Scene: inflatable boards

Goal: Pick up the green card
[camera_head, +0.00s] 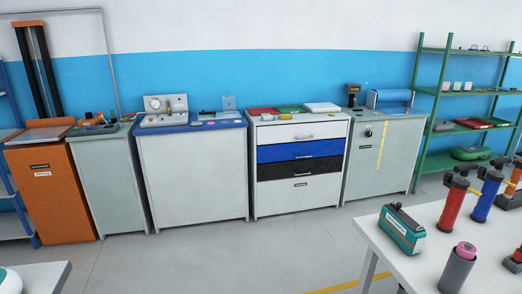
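A flat green piece (290,109) lies on top of the white drawer cabinet (330,125), between a flat red piece (262,111) and a white stack (322,107). It is small and far off, and I cannot tell for sure that it is the green card. Another small green piece (457,86) stands on the green shelf at the right. Neither of my grippers shows in the head view.
A white table (415,275) at the front right bears a teal box (402,230), a grey cup (456,272), and red and blue pumps (487,195). A green shelf rack (440,80) stands at the back right. Grey floor (220,250) is open before the cabinets.

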